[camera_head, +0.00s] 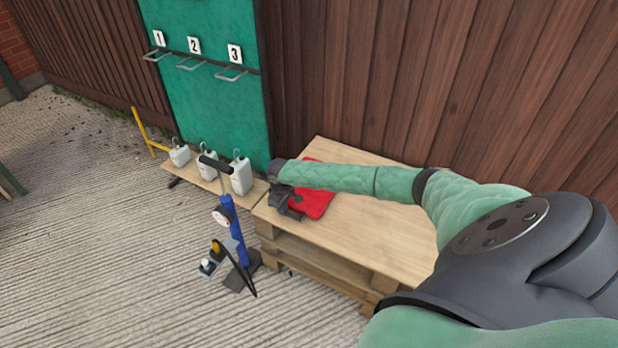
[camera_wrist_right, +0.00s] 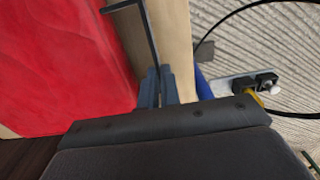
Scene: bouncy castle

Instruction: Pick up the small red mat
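The small red mat (camera_head: 318,203) lies on the left end of the wooden pallet table (camera_head: 355,222), partly hidden by my right arm. In the right wrist view the mat (camera_wrist_right: 65,65) fills the upper left. My right gripper (camera_head: 294,212) is at the mat's left side, near the table's edge. In the wrist view its fingertips (camera_wrist_right: 160,85) are close together beside the mat, over the table's edge. A dark bent rod (camera_wrist_right: 150,40) runs up from between them; I cannot tell whether it is gripped or what it belongs to. My left gripper is not in view.
A blue pump (camera_head: 233,225) stands on the ground just left of the table. Several white canisters (camera_head: 242,177) stand on a low bench behind it. A green board (camera_head: 205,85) with numbered hooks and a brown fence (camera_head: 400,75) stand behind. Open ground lies at the left.

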